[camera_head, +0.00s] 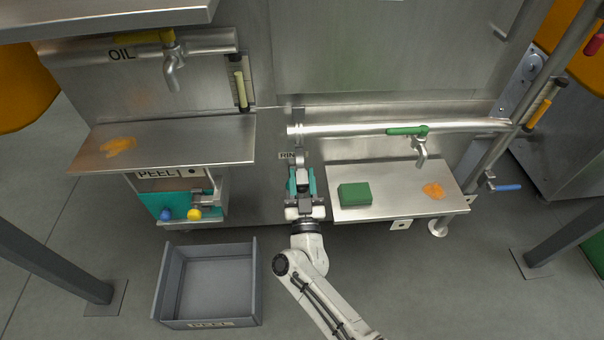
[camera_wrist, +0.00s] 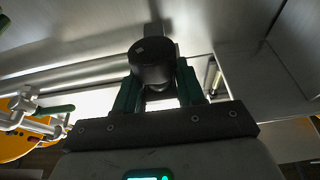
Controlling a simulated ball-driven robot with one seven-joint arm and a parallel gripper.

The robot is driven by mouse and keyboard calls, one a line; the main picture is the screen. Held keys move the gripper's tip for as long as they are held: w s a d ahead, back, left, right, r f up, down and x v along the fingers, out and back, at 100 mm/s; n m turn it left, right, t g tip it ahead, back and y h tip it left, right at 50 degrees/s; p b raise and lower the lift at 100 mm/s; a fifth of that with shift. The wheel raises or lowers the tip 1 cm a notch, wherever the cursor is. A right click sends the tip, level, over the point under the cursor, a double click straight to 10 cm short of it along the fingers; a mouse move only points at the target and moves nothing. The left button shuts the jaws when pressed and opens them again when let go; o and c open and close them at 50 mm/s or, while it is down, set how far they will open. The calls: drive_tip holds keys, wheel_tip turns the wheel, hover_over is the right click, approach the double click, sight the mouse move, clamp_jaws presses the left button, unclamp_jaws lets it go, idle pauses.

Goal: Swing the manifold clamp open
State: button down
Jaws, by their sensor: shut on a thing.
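The manifold clamp (camera_head: 299,146) appears as a grey metal piece at the left end of the horizontal steel pipe (camera_head: 350,129), reaching down from it. Its dark round knob (camera_wrist: 152,60) shows in the wrist view, with a metal bar behind it. My gripper (camera_head: 303,182) is below the pipe end, and its teal fingers lie on both sides of the knob in the wrist view (camera_wrist: 158,88). The gripper is shut on the knob. My gripper hides part of the clamp's lower end in the head view.
A steel shelf (camera_head: 392,209) with a green block (camera_head: 354,194) and orange pulp is close on the right. A tap with a green handle (camera_head: 408,131) hangs above it.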

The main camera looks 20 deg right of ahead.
drive_tip(key=shift+r+g+p, duration=0.6)
drive_tip(key=shift+r+p, duration=0.35)
drive_tip(key=shift+p, duration=1.75)
drive_tip(key=shift+a+p, duration=0.1)
drive_tip(key=shift+p, duration=0.25)
drive_tip(key=shift+s+y, duration=0.1)
drive_tip(key=shift+y, duration=0.2)
drive_tip(key=shift+f+g, duration=0.15)
drive_tip(key=shift+g, duration=0.15)
drive_tip(key=c, duration=0.8)
unclamp_jaws()
drive_tip(key=shift+o, duration=0.2)
drive_tip(key=shift+s, duration=0.1)
drive_tip(key=p+v, duration=0.2)
drive_tip(key=v, duration=0.8)
drive_tip(key=shift+s+p, duration=0.25)
drive_tip(key=shift+p, duration=0.1)
